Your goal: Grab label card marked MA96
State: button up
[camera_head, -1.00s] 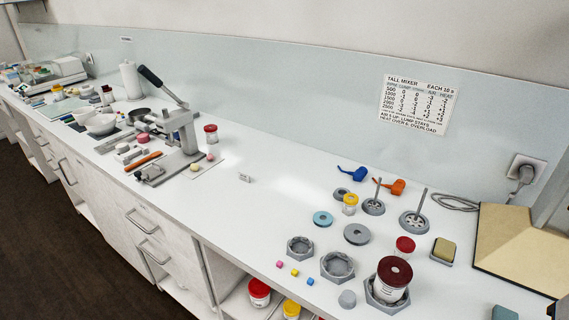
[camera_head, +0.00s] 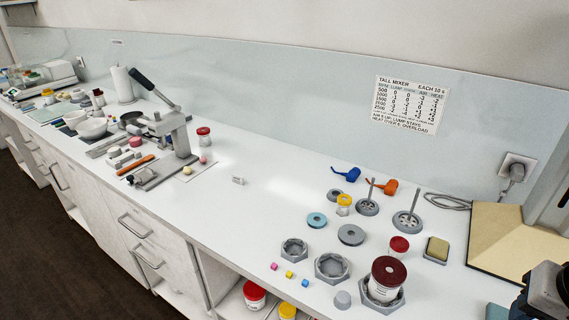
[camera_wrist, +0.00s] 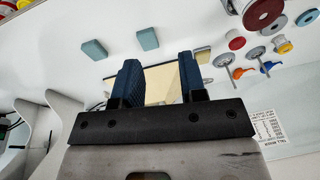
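No marking MA96 is legible in either view. A small pale upright piece (camera_head: 238,180) stands alone in the middle of the bench in the head view; it may be a card, but any writing on it is too small to read. My gripper (camera_wrist: 160,78) shows in the wrist view with its two dark blue fingers apart and nothing between them. It is away from the small pale piece, which I cannot make out in the wrist view. Part of my arm (camera_head: 548,295) shows at the lower right of the head view.
A jar with a dark red lid (camera_head: 387,275) sits in a grey hexagonal holder at the front right. A tan board (camera_head: 505,240) lies at the right. A lever press (camera_head: 178,130) stands left of the middle. Bench around the pale piece is clear.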

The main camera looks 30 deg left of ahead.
jog(key=w+a+f+m+g+y, duration=0.1)
jog(key=w+a+m+y, duration=0.15)
jog(key=w+a, duration=0.7)
jog(key=w+a+f+m+g+y, duration=0.1)
jog(key=w+a+m+y, duration=0.3)
jog(key=a, duration=1)
jog(key=w+a+m+g+y, duration=0.1)
jog(key=w+a+y, duration=0.1)
jog(key=w+a, duration=0.8)
jog(key=m+y, duration=0.4)
jog(key=m, duration=0.5)
send_near(239, 177)
jog(key=shift+x, duration=1.2)
jog(key=shift+a+f, duration=0.15)
jog(key=shift+a, duration=0.3)
jog(key=shift+x, duration=1.25)
jog(key=shift+a, duration=0.1)
